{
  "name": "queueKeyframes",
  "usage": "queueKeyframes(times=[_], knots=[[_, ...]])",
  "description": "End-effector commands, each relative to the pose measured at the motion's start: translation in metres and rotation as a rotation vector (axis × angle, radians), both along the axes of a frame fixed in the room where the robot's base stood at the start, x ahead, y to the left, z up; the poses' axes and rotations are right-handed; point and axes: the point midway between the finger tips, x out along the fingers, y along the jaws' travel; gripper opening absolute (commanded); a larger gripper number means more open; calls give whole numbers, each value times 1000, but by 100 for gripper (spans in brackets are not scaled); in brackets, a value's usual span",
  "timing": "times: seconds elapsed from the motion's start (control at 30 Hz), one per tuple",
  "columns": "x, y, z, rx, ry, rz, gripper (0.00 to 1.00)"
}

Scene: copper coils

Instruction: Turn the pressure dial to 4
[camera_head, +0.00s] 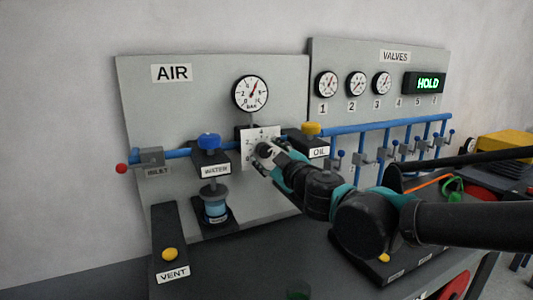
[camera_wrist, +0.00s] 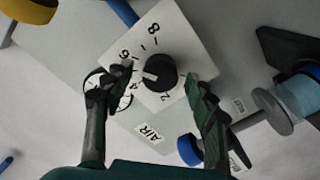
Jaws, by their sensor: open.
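The pressure dial is a black round knob (camera_wrist: 160,72) on a white numbered plate (camera_wrist: 180,35). In the wrist view a pale mark on the knob points roughly toward the 4; the exact reading is hard to tell. The plate also shows in the head view (camera_head: 247,160), where my gripper covers much of it. My gripper (camera_wrist: 150,88) is open, its fingers on either side of the knob, with visible gaps to it. In the head view my gripper (camera_head: 263,154) is at the plate. The BAR gauge (camera_head: 250,94) above has a red needle pointing up and slightly right.
A blue WATER knob (camera_head: 208,142) is left of the plate and a yellow OIL knob (camera_head: 311,128) right of it, both close. A blue pipe (camera_head: 350,128) runs right. A VENT box with a yellow button (camera_head: 170,254) stands front left.

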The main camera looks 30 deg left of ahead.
Motion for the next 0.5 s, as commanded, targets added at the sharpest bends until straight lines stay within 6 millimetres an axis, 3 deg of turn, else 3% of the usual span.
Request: queueKeyframes(times=[0.47,0.5], knots=[[6,8,0,0,0,0,56],[6,8,0,0,0,0,51]])
